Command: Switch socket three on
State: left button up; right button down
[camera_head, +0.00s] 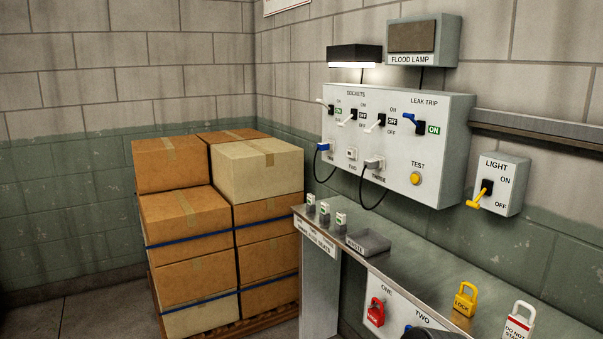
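The grey sockets panel (395,150) hangs on the back wall. Socket three's white lever (373,127) slants down-left from its black base, with OFF showing beside it. Socket two's lever (346,122) slants the same way and also shows OFF. Socket one's lever (322,103) points up-left beside a green ON. A grey plug (373,163) with a black cable sits in outlet three. A blue plug (322,148) sits in outlet one; outlet two (352,153) looks empty. Neither gripper is recognisable in view.
The leak trip's blue lever (408,116) points up-left beside a green ON. A yellow test button (415,178) is below. The light switch (487,190) is right. A metal counter (420,265) below holds a tray (368,242) and padlocks (466,300). Stacked boxes (195,230) stand left.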

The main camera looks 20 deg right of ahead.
aim_at(371, 132)
jog(key=i+j+z, duration=0.1)
jog(key=i+z, duration=0.2)
jog(key=i, duration=0.2)
jog(key=i+j+z, duration=0.25)
jog(key=i, duration=0.25)
jog(key=i+j+z, duration=0.3)
jog(key=i, duration=0.2)
